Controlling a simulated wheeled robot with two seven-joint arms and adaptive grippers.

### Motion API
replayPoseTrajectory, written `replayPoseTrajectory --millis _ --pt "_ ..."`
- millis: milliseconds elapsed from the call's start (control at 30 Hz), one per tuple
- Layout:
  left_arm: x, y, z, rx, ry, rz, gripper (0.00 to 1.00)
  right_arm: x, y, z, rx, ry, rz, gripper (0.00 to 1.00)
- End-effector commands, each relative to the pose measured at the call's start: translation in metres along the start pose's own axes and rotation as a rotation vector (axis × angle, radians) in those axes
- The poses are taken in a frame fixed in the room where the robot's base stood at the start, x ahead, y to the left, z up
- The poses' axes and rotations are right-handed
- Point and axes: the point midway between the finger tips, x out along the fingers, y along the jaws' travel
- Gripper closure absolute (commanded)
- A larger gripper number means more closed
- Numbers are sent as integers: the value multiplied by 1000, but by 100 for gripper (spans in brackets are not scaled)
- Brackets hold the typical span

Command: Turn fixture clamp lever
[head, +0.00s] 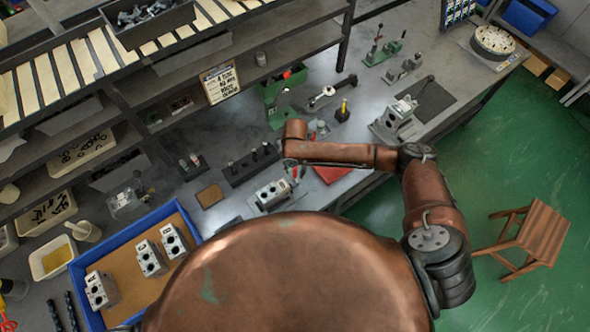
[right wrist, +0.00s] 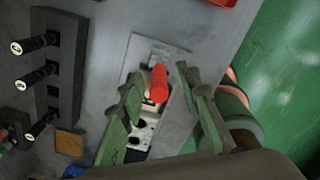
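The fixture clamp lever has a red cylindrical handle (right wrist: 158,83) that stands out from a pale metal fixture plate (right wrist: 133,62) in the right wrist view. A grey valve block with dark round holes (right wrist: 143,132) sits on the fixture, partly covered by my fingers. In the head view this valve block (head: 272,193) sits near the bench's front edge. My right gripper (right wrist: 160,78) is open, with its green fingers on either side of the red handle. Gaps show beside the handle. In the head view my right gripper (head: 292,168) is small, above the block's right end. My left gripper is not in view.
A dark rack with upright pins (head: 252,163) stands just behind the fixture. A red flat item (head: 333,174) lies to its right. A blue tray (head: 127,237) with several valve blocks is at the left. A wooden stool (head: 535,230) stands on the green floor.

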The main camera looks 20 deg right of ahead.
Motion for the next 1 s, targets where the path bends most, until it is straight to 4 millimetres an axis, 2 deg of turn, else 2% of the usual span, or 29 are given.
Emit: replayPoseTrajectory --millis 67,500,1000 --pt "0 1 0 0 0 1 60 0 0 0 0 0 0 70" --pt "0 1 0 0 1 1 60 0 1 0 -1 0 0 100" --pt "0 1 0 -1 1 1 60 0 0 0 0 0 0 100"
